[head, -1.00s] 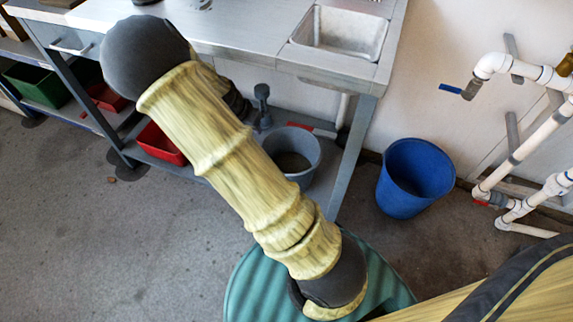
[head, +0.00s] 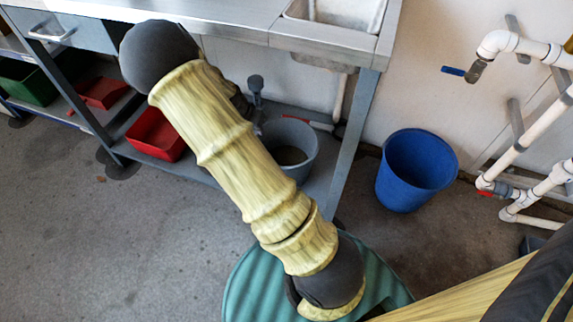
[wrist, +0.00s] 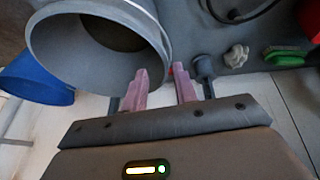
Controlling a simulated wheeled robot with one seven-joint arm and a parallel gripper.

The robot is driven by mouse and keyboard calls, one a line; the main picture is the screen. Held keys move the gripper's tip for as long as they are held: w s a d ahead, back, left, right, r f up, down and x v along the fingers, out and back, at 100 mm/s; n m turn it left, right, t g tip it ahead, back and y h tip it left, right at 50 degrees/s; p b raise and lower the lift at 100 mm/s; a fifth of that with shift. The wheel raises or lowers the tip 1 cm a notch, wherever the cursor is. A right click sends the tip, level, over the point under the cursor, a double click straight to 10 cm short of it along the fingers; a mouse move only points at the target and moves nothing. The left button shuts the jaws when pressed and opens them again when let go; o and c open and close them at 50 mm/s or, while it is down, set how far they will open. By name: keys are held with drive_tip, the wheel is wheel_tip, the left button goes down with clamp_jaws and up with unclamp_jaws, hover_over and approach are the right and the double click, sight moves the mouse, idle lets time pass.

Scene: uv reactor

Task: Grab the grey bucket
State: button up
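The grey bucket (head: 297,133) stands on the lower shelf of the metal bench, partly hidden behind my arm in the head view. In the wrist view the bucket (wrist: 75,50) fills the upper left, its round mouth facing the camera. My gripper (wrist: 160,70) has two pink fingers spread apart with nothing clamped between them. The left finger overlaps the bucket's mouth and the right finger lies outside its rim, so the right rim appears between them. I cannot tell the depth or any contact. In the head view the gripper is hidden behind my arm.
A blue bucket (head: 416,170) stands on the floor right of the bench leg (head: 352,140). A red bin (head: 155,135) sits left on the shelf. White pipes (head: 525,135) run along the right wall. A green brush (wrist: 286,55) shows in the wrist view. Floor at left is clear.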

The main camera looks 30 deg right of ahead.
drive_tip(key=shift+b+x, duration=0.45)
drive_tip(key=shift+x, duration=0.9)
drive_tip(key=shift+f, duration=0.1)
drive_tip(key=b+x, duration=0.3)
drive_tip(key=x, duration=0.3)
drive_tip(key=shift+b, duration=0.4)
drive_tip(key=shift+a, duration=0.15)
drive_tip(key=shift+s+d, duration=0.1)
drive_tip(key=shift+d, duration=0.15)
drive_tip(key=shift+c, duration=0.7)
drive_tip(key=shift+a, duration=0.1)
clamp_jaws()
